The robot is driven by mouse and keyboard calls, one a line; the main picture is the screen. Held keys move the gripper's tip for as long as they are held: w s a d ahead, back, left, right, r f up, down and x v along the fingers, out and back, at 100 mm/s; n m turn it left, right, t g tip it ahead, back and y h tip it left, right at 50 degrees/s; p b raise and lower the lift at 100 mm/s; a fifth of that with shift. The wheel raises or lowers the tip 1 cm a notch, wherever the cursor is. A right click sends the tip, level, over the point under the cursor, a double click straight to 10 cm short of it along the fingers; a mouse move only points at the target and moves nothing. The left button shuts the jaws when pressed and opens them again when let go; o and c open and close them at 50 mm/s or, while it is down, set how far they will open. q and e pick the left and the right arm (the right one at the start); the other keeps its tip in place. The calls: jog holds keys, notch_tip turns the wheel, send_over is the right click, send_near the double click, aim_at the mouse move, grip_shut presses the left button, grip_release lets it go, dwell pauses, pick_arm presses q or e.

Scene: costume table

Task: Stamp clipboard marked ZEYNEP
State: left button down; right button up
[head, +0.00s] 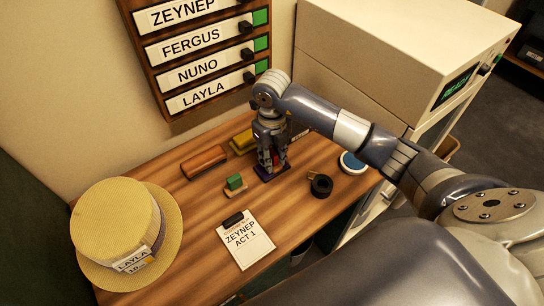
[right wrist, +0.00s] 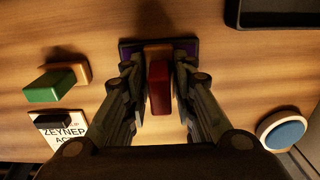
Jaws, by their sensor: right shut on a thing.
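The clipboard marked ZEYNEP ACT 1 (head: 245,243) lies on the table with a black clip at its top; a corner of it shows in the right wrist view (right wrist: 62,138). My right gripper (head: 271,160) points down and is shut on a stamp with a red handle (right wrist: 159,88) and a wooden base. The stamp is over a dark pad with a purple surface (right wrist: 189,47), also seen in the head view (head: 272,173). I cannot tell whether its base touches the pad. A green-handled stamp (head: 234,183) stands between pad and clipboard. My left gripper is out of view.
A straw hat (head: 118,220) with a LAYLA tag sits at the left. A brown roll (head: 204,161), a yellow item (head: 243,141), a black ring (head: 320,186) and a round blue-topped item (head: 352,162) surround the pad. A name board (head: 205,60) hangs behind; a cream machine (head: 390,50) stands right.

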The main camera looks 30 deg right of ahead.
jog(key=shift+r+p, duration=0.65)
jog(key=shift+r, duration=0.2)
jog(key=shift+r+p, duration=1.65)
jog(key=shift+r, duration=0.95)
